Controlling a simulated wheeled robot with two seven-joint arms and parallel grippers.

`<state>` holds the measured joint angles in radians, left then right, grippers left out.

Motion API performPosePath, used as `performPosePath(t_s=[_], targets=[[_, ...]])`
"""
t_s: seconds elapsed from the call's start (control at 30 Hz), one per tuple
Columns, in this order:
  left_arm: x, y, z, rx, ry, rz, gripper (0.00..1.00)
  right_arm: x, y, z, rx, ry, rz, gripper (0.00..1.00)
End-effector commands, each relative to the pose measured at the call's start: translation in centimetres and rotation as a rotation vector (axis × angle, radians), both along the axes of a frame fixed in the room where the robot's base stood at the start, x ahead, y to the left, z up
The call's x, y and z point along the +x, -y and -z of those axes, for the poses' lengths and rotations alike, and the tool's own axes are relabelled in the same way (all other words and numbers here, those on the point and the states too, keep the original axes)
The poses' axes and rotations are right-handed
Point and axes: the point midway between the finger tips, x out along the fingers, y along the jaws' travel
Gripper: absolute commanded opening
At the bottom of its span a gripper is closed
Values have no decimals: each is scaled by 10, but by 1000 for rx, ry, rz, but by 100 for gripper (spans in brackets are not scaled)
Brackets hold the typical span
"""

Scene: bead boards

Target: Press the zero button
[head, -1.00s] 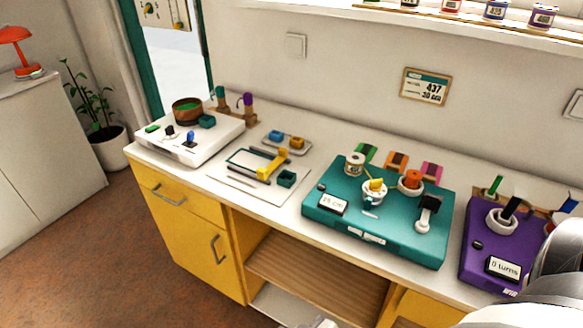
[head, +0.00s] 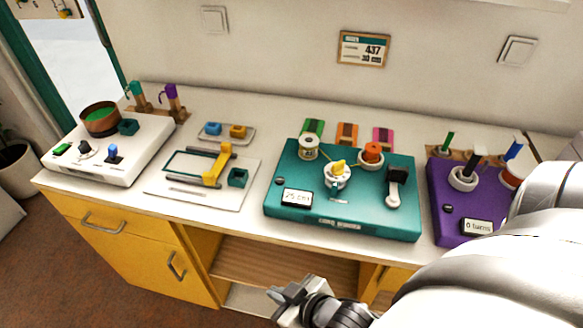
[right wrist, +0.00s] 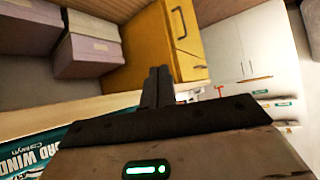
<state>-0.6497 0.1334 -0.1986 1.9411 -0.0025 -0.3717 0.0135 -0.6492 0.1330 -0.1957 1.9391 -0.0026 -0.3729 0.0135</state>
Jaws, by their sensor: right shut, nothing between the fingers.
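A teal cord winder board (head: 405,228) lies on the counter with a display reading about 25 cm (head: 298,198). A small dark button (head: 281,180) sits at its left side. A purple board (head: 440,228) to the right has a "0 turns" display (head: 478,227) and a small dark button (head: 447,208). I cannot read which button is marked zero. My right gripper (head: 280,294) is shut and empty, low in front of the counter edge, below the teal board and apart from it. Its closed fingers also show in the right wrist view (right wrist: 157,84). My left gripper is not in view.
A white board (head: 120,168) and a flat tray with a yellow slider (head: 216,166) lie to the left. A white spool (head: 309,149) and crank handle (head: 395,188) stand up from the teal board. My right arm covers part of the purple board.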

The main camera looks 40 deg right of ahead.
Motion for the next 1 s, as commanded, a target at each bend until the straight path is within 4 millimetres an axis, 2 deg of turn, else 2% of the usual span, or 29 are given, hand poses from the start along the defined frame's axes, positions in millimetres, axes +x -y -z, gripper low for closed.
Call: performPosePath(t_s=[0.1, 0.27, 0.67, 0.8, 1.0], targets=[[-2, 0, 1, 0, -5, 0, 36, -2, -1, 0, -1, -14, -2, 0], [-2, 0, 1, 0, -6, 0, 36, 1, 6, -13, -29, -91, 7, 0], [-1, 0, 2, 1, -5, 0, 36, -16, 27, -62, -117, -359, -25, 0], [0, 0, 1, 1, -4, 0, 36, -25, 28, -81, -151, -425, -157, 0], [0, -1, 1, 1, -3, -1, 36, -25, 21, -86, -161, -415, -403, 0]])
